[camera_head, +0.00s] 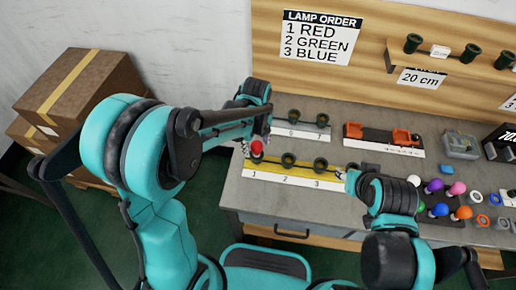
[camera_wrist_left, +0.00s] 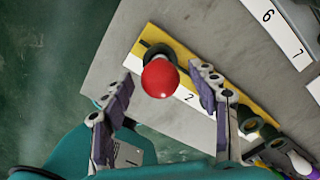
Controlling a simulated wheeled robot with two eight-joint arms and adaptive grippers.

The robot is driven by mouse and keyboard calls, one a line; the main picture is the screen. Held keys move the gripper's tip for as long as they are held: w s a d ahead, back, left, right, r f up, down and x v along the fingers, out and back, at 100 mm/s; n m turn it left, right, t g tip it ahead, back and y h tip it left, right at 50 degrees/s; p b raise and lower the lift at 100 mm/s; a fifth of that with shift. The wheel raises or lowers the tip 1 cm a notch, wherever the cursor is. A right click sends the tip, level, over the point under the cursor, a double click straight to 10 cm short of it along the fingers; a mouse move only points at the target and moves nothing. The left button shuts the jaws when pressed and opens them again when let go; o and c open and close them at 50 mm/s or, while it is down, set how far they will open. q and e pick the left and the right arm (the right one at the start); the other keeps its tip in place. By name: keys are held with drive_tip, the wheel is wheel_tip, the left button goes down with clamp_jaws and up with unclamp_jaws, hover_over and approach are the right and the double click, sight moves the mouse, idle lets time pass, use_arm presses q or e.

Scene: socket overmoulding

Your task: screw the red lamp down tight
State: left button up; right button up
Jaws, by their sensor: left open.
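The red lamp (camera_head: 256,147) sits upright in the socket at position 1 of the yellow-edged board (camera_head: 268,176). In the left wrist view the red lamp (camera_wrist_left: 160,78) covers part of its dark socket (camera_wrist_left: 156,52); its thread is hidden. My left gripper (camera_head: 260,132) is at the lamp in the head view. In the left wrist view my left gripper (camera_wrist_left: 162,88) is open, one finger on each side of the lamp with gaps between. My right gripper (camera_head: 344,177) is by the board's right end, near position 3; its jaws are too small to read.
Sockets at 2 (camera_head: 288,160) and 3 (camera_head: 321,164) look empty. A white strip with sockets 6 and 7 (camera_head: 308,130) lies behind. An orange-and-black fixture (camera_head: 380,135) and loose coloured lamps (camera_head: 457,188) are to the right. A lamp-order sign (camera_head: 318,38) reads red, green, blue.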

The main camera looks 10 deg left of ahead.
use_arm(q)
drive_tip(key=n, duration=1)
drive_tip(key=shift+n, duration=0.3)
drive_tip(key=n, duration=0.3)
drive_tip(key=shift+n+b, duration=0.3)
drive_tip(key=shift+n, duration=0.1)
